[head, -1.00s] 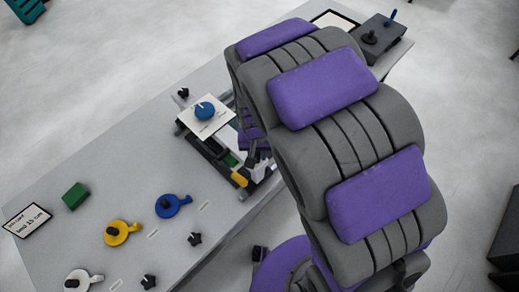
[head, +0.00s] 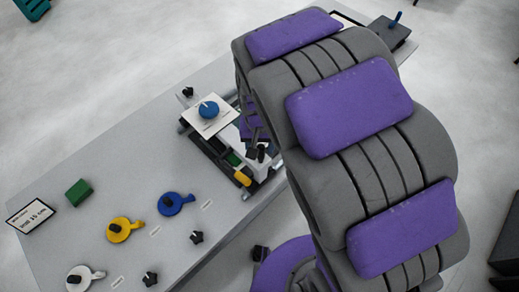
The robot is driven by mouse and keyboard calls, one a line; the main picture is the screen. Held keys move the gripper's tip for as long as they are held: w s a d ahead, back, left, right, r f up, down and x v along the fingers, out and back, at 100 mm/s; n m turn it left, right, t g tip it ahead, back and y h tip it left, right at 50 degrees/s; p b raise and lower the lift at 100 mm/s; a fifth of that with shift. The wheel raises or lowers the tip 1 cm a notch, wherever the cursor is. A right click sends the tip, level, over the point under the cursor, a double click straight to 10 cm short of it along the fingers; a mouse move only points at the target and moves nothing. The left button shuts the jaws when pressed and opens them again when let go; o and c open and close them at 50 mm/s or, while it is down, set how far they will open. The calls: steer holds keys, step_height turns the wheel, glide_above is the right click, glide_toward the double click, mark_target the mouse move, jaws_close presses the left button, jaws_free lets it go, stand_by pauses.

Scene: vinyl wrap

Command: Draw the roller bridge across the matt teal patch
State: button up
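I cannot pick out the roller bridge for certain. My gripper (head: 257,152) is low over the right side of the frame, mostly hidden by my own arm. Its finger gap and any contact cannot be made out.
Blue (head: 174,204), yellow (head: 123,229) and white (head: 82,278) handled discs lie on the grey table, with black star knobs (head: 196,237) nearby. A green block (head: 78,192) and a sign (head: 31,216) are at left. A dark box (head: 388,32) stands at the far end.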

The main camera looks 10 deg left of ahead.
step_height(320, 180, up, 13)
steer(key=shift+a, duration=0.3)
steer(key=shift+d+f, duration=0.1)
steer(key=shift+f, duration=0.05)
stand_by(0.3)
steer(key=s+d+f+g+b, duration=0.1)
steer(key=s+d+f+b, duration=0.2)
steer(key=s+d, duration=0.6)
steer(key=s+d+f+m+b, duration=0.1)
steer(key=s+d+f+b, duration=0.3)
steer(key=s+d, duration=0.6)
steer(key=shift+s+f+g, duration=0.4)
steer(key=shift+s+f, duration=0.3)
steer(key=shift+f, duration=0.15)
steer(key=shift+d, duration=0.35)
steer(key=shift+c, duration=0.2)
